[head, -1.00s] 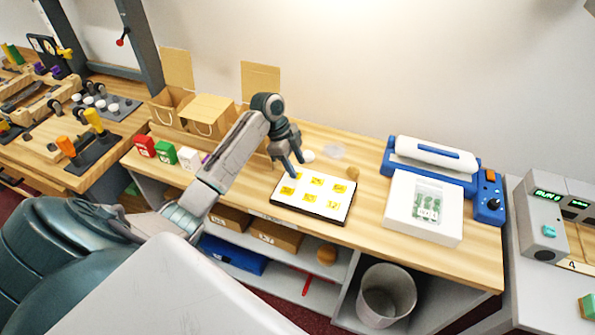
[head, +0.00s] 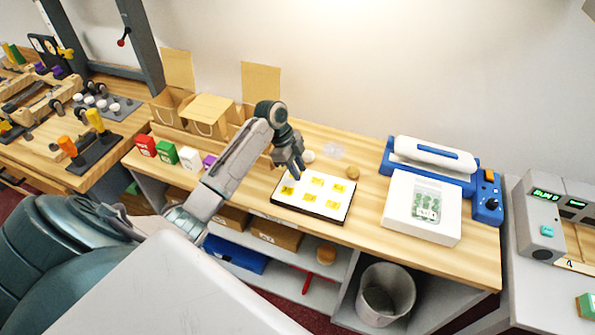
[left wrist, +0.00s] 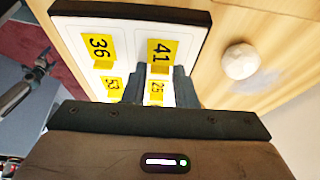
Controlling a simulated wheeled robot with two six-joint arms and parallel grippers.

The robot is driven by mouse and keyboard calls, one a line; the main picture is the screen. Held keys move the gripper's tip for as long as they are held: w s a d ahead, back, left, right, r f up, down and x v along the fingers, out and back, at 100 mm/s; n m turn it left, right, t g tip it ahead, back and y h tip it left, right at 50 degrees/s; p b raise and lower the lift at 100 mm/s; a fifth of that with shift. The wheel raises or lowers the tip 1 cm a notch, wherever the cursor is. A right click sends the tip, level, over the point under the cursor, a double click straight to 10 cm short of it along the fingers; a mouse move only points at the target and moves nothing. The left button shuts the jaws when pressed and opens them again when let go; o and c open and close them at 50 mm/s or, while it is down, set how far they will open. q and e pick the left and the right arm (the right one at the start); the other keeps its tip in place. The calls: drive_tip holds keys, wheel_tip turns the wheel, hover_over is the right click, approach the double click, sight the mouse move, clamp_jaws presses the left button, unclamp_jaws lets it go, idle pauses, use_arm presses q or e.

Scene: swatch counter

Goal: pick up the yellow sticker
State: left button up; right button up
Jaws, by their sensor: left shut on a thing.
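Yellow stickers with black numbers lie in rows on a white sheet with a dark border (head: 322,210). One plain sticker (head: 317,181) shows near the middle of the far row. In the left wrist view the stickers 36 (left wrist: 99,47) and 41 (left wrist: 160,52) show clearly, and 53 (left wrist: 113,86) is partly covered. My left gripper (head: 294,172) is low over the sheet's far left corner. It is shut on a yellow sticker, 25 (left wrist: 155,92), which shows between its fingers (left wrist: 157,80). Its lower part is hidden. My right gripper is out of view.
A white round thing (left wrist: 240,61) is close beside the sheet. A white box (head: 400,225) and a blue-and-white machine (head: 433,156) stand to the right. Small red (head: 145,146), green and white boxes and cardboard bags (head: 208,113) stand to the left.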

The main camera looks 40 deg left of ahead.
use_arm(q)
drive_tip(key=shift+r+b, duration=0.3)
drive_tip(key=shift+r, duration=0.15)
drive_tip(key=shift+s+d+r+b, duration=0.1)
drive_tip(key=shift+d+r+b, duration=0.15)
drive_tip(key=shift+r+b, duration=0.25)
drive_tip(key=shift+d+r+b, duration=0.25)
drive_tip(key=shift+r+b, duration=0.05)
drive_tip(key=shift+r, duration=0.35)
drive_tip(key=s+d, duration=0.1)
drive_tip(key=d, duration=0.1)
drive_tip(key=d+b, duration=0.1)
drive_tip(key=d, duration=0.2)
drive_tip(key=s+d+r+b, duration=0.1)
drive_tip(key=d, duration=0.2)
drive_tip(key=shift+s, duration=0.35)
drive_tip(key=d+p, duration=0.1)
drive_tip(key=d, duration=0.1)
drive_tip(key=s+d+p, duration=0.1)
drive_tip(key=s+d+r+p, duration=0.1)
drive_tip(key=d, duration=0.1)
drive_tip(key=shift+d, duration=0.3)
drive_tip(key=shift+s+d+r+p, duration=0.15)
drive_tip(key=shift+d+p, duration=0.15)
drive_tip(key=shift+p, duration=0.25)
drive_tip(key=shift+r+p, duration=1.75)
drive_tip(key=shift+p, duration=0.35)
